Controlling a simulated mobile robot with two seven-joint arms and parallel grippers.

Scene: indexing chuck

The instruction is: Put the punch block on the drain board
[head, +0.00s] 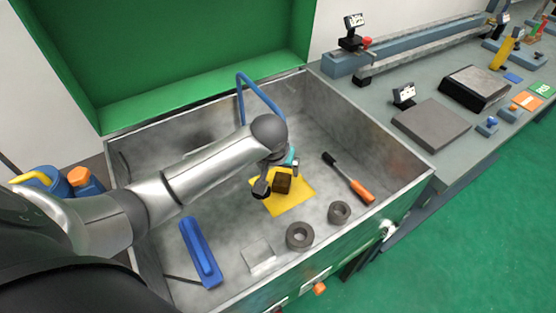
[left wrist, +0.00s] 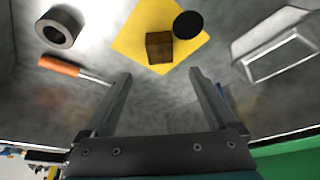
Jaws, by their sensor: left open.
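The punch block looks to be the small brown block (head: 282,184) lying on a yellow cloth (head: 298,202) in the grey open basin (head: 222,235). My left gripper (head: 276,172) reaches down into the basin close to the block, and its arm hides part of that area. In the left wrist view the block (left wrist: 159,47) lies just beyond the two spread, empty fingers (left wrist: 160,76), apart from them. A flat grey board (head: 432,124) on the bench right of the basin may be the drain board; I cannot tell for sure. My right gripper is out of view.
A black disc (left wrist: 188,25) sits beside the block. A black tray (head: 476,86) stands farther along the bench.

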